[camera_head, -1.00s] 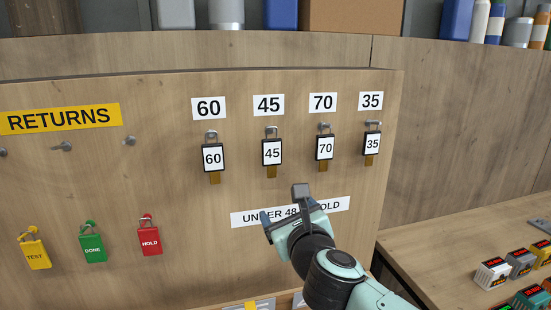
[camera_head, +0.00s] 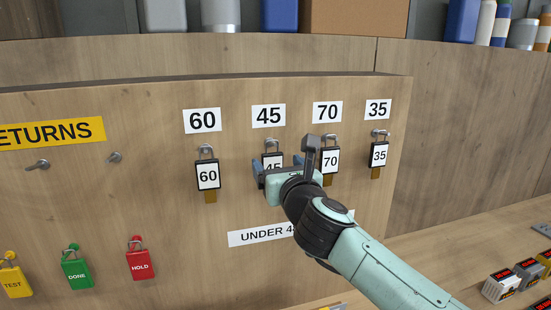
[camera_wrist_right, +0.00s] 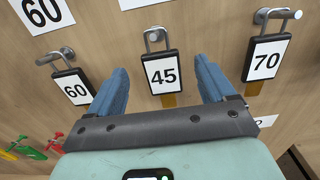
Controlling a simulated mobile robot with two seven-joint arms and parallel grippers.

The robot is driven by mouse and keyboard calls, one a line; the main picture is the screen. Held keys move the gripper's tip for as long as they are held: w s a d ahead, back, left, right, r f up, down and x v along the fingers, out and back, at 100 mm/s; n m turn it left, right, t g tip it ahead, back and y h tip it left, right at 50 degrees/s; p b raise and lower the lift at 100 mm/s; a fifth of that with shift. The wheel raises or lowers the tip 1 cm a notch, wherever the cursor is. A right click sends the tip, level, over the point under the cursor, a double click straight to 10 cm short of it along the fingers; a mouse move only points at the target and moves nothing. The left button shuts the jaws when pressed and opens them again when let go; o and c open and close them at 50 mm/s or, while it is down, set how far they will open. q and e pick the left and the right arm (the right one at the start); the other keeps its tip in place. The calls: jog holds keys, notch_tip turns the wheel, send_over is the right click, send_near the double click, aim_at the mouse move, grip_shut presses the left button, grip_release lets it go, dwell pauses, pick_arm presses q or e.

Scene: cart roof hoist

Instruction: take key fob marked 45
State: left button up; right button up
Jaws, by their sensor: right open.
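The key fob marked 45 (camera_head: 272,161) hangs by its shackle from a peg on the wooden board, under the 45 label (camera_head: 268,116). In the head view my right gripper covers its lower part. The right wrist view shows the fob (camera_wrist_right: 163,73) upright, in line with the gap between the two blue fingers of my right gripper (camera_wrist_right: 164,88). The fingers are apart, one to each side of the fob, with nothing held. I cannot tell how far the fingertips are from the board. My left gripper is in neither view.
Fob 60 (camera_head: 207,175) hangs to the left; fob 70 (camera_head: 330,160) and fob 35 (camera_head: 379,154) hang to the right. Red (camera_head: 139,264), green (camera_head: 76,272) and yellow (camera_head: 13,280) padlocks hang lower left. Two pegs under the RETURNS sign (camera_head: 45,133) are bare.

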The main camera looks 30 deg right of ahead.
aim_at(273, 155)
jog(key=shift+x, duration=1.5)
jog(key=c, duration=1.3)
jog(key=shift+r+p, duration=0.4)
jog(key=shift+p, duration=0.15)
jog(key=shift+s, duration=0.15)
jog(key=v, duration=0.2)
jog(key=r+v, duration=0.1)
jog(key=v, duration=0.1)
jog(key=shift+s+a, duration=0.1)
jog(key=shift+s, duration=0.2)
